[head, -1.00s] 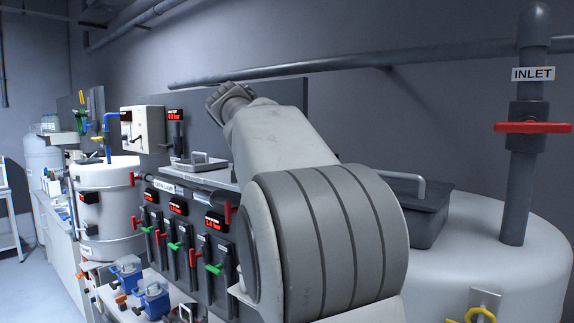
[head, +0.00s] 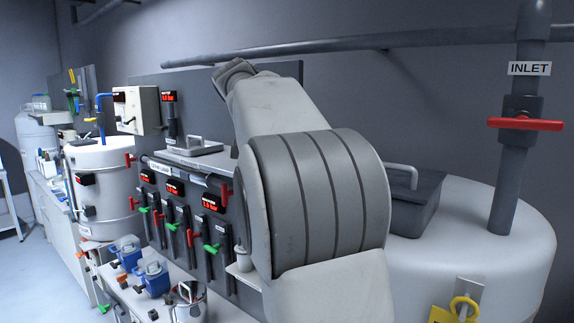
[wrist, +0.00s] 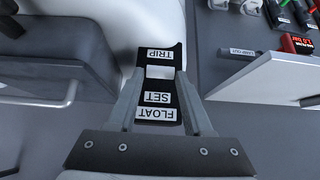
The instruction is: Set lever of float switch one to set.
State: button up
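In the wrist view a dark plate (wrist: 176,97) carries the upside-down labels TRIP, SET and FLOAT. A small pale block (wrist: 160,72), perhaps the lever, shows between TRIP and SET. My gripper (wrist: 160,77) reaches over this plate, its two grey fingers apart on either side of the pale block and the SET label. I cannot tell whether the fingers touch the block. The float switch number is not readable. In the head view my arm covers the middle, and my gripper and this plate do not show.
A white tank (head: 470,235) with a red-handled inlet valve (head: 525,123) stands at the right. A dark panel (head: 160,215) with red displays and green and red levers is left of my arm. A white shelf edge (wrist: 270,78) lies right of my gripper.

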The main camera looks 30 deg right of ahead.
jog(key=shift+o, duration=1.3)
jog(key=v, duration=1.7)
jog(key=shift+r, duration=0.15)
jog(key=shift+a, duration=0.1)
